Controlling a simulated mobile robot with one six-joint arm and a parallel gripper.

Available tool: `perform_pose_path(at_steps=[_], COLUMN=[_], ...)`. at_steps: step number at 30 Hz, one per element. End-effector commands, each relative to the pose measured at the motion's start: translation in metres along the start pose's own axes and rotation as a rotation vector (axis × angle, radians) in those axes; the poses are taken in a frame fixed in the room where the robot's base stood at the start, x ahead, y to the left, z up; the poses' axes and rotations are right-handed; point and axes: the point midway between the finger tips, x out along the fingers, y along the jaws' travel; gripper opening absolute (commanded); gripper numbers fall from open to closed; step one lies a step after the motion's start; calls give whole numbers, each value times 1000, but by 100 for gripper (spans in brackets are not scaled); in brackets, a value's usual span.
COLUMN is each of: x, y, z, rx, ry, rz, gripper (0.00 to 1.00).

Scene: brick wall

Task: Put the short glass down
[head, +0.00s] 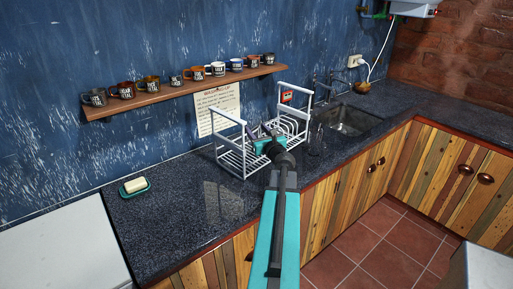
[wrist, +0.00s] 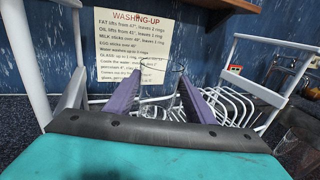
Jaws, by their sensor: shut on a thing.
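My gripper (head: 264,133) is over the white dish rack (head: 233,163) on the dark counter, between the rack's raised end handles. In the wrist view my gripper (wrist: 160,78) has its two purple fingers on either side of a clear glass (wrist: 160,92), the short glass, and is shut on it. Its rim shows just above the fingertips and it looks upright. Its lower part is hidden behind my gripper body, so I cannot tell whether it touches the rack. In the head view the glass is too small and clear to make out.
Another clear glass (wrist: 301,150) stands on the counter right of the rack. The sink (head: 347,120) is farther right. A mug shelf (head: 190,92) hangs above, over a washing-up notice (wrist: 134,45).

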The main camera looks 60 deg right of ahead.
Motion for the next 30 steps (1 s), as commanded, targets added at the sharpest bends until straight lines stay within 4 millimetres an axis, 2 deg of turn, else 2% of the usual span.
perform_pose_path(at_steps=[3, 9, 23, 30], x=[0, 0, 0, 1], y=[0, 0, 1, 1], z=[-16, -35, -40, -57], rx=[2, 1, 0, 2], ry=[2, 1, 0, 1], rz=[1, 1, 1, 2], gripper=[17, 17, 17, 17])
